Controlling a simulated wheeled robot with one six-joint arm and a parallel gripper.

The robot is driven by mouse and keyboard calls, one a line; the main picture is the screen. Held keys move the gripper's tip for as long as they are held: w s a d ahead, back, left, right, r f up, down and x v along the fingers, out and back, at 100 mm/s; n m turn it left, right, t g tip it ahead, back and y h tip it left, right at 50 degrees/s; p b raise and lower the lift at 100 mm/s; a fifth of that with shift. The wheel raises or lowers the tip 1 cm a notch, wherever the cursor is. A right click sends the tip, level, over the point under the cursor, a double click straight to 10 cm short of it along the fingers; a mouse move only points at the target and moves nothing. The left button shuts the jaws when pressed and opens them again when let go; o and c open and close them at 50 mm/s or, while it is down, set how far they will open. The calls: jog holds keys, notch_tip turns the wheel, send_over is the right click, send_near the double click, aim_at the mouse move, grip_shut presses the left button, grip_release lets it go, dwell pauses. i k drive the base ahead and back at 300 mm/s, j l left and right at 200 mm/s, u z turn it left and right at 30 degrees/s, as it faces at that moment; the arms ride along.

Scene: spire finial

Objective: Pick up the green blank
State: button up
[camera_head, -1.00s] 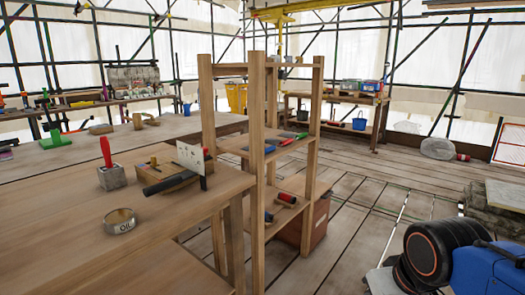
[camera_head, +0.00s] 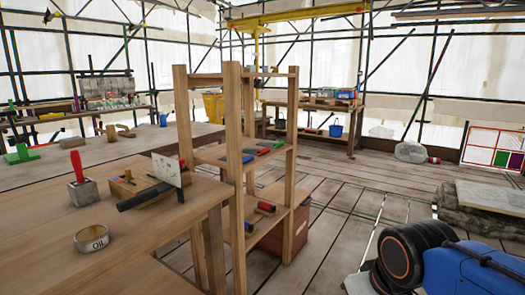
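I cannot make out for certain which thing is the green blank. A green piece with a flat foot and an upright part (camera_head: 20,154) stands on the long bench at the far left. A small green-handled item (camera_head: 273,143) lies on the wooden rack's upper shelf among red and blue ones. My arm, blue with a black joint and an orange ring, shows at the lower right. My gripper is out of the picture, so its state is hidden.
The wooden rack (camera_head: 236,180) stands mid-picture beside the near bench (camera_head: 140,225). Stone blocks (camera_head: 480,215) lie at right. Open plank floor (camera_head: 350,190) lies between.

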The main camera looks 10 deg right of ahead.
aim_at(264, 143)
jog(key=u, duration=0.15)
jog(key=i+j+u, duration=0.15)
jog(key=i, duration=0.45)
jog(key=i+l, duration=0.25)
jog(key=i+l+u, duration=0.15)
jog(key=l, duration=0.25)
jog(key=i+l, duration=0.3)
